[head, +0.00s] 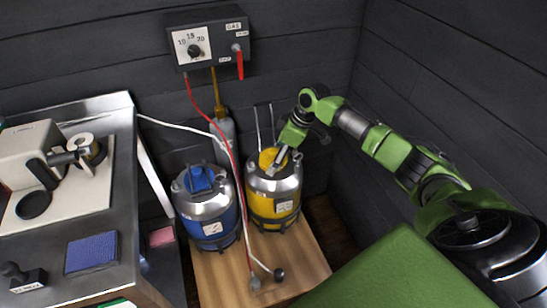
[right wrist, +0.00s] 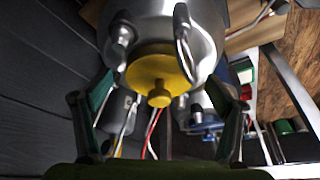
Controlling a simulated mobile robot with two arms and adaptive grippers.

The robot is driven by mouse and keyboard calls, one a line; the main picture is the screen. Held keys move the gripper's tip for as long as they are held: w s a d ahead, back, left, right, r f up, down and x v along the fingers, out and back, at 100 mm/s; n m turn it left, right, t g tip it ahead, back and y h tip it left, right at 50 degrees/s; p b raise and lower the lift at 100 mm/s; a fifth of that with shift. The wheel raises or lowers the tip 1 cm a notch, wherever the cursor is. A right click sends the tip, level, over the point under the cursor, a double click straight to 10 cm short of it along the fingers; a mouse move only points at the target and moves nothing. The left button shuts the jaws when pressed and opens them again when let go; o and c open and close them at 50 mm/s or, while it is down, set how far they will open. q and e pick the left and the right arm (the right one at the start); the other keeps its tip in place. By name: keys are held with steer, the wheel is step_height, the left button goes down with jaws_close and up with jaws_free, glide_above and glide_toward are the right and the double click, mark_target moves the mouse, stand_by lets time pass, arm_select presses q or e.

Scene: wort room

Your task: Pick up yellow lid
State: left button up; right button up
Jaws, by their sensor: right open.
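The yellow lid (head: 267,157) sits on top of the steel and yellow keg (head: 273,190) in the head view. In the right wrist view the yellow lid (right wrist: 150,72) shows as a round disc with a small knob (right wrist: 159,95) on it. My right gripper (head: 284,159) is at the lid, partly covering it in the head view. In the right wrist view my right gripper (right wrist: 160,90) is open, with one finger on each side of the lid and knob. I cannot tell whether the fingers touch the lid. My left gripper is not in view.
A blue keg (head: 208,205) stands left of the yellow one on a wooden board (head: 213,277). A red and white hose hangs beside them. A grey control box (head: 210,42) is on the dark wall. A metal bench (head: 122,185) stands at the left.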

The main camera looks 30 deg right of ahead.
steer(key=c, duration=1.4)
steer(key=shift+r, duration=0.1)
